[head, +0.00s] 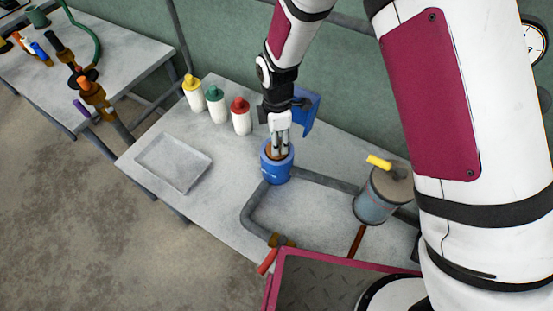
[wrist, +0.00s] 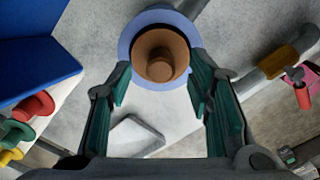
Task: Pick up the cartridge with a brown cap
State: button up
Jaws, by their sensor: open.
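The blue cartridge with a brown cap (head: 276,170) stands upright on the grey table, right of the row of bottles. In the wrist view its brown cap (wrist: 160,55) faces the camera, with the blue rim around it. My gripper (head: 280,146) is directly above the cartridge, pointing down. In the wrist view its two fingers (wrist: 160,80) are apart, one on each side of the cap. I cannot tell whether either finger touches the cap. The lower body of the cartridge is hidden in the wrist view.
Bottles with yellow (head: 193,93), green (head: 216,104) and red (head: 240,116) caps stand to the left. A shallow tray (head: 173,162) lies at the front left. A blue box (head: 304,112) is behind my gripper. A grey pipe (head: 258,208) and a canister (head: 378,200) are at the right.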

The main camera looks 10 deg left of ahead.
jog(key=shift+f, duration=1.15)
grip_shut()
jog(key=shift+r, duration=0.15)
